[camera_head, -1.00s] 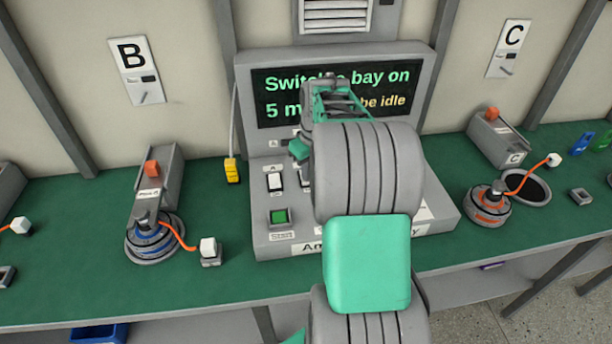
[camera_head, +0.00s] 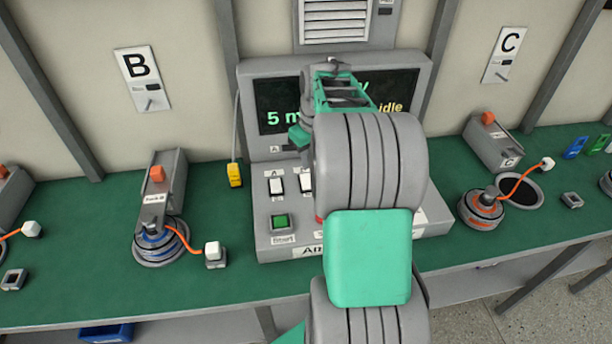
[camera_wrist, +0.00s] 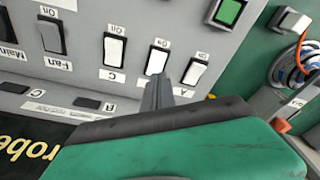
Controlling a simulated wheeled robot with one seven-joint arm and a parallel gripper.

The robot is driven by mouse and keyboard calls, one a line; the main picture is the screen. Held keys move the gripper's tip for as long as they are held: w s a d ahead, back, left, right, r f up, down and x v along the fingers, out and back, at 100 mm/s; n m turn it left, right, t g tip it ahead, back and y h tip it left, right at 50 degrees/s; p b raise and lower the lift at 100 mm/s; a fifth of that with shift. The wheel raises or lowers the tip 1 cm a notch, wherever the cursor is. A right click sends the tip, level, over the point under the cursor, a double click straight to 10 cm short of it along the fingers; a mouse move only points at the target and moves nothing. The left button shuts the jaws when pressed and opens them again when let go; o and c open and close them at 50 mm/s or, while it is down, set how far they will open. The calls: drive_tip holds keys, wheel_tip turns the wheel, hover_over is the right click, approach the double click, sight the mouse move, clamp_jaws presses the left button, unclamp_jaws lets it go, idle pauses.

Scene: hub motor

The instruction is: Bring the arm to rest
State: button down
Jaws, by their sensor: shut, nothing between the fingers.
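My arm stands in the middle of the head view, in front of the grey control console (camera_head: 270,225). My gripper (camera_wrist: 158,88) shows in the wrist view as closed grey fingers with nothing between them, close over the row of white rocker switches (camera_wrist: 115,50). I cannot tell whether the fingertips touch a switch. In the head view the gripper's tips are hidden behind my arm. The console's screen (camera_head: 272,117) is partly covered by my arm; "5 m" and "idle" can be read. A lit green button (camera_head: 281,221) sits at the console's front left; it also shows in the wrist view (camera_wrist: 229,12).
On the green bench (camera_head: 80,235), a blue-ringed hub motor (camera_head: 160,246) with an orange cable stands left, below sign B (camera_head: 143,78). An orange-ringed motor (camera_head: 480,210) stands right, below sign C (camera_head: 503,55). A yellow connector (camera_head: 235,175) hangs by the console's left side.

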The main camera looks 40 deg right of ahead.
idle(0.3)
drive_tip(key=s+a+r, duration=0.2)
drive_tip(key=a, duration=0.5)
drive_tip(key=s+a+r, duration=0.2)
drive_tip(key=a, duration=0.5)
drive_tip(key=s+a+f+t, duration=0.1)
drive_tip(key=s+a, duration=0.8)
drive_tip(key=shift+s+a+f+m+t, duration=0.25)
drive_tip(key=shift+s+a+m+t, duration=0.05)
drive_tip(key=shift+s+a, duration=0.1)
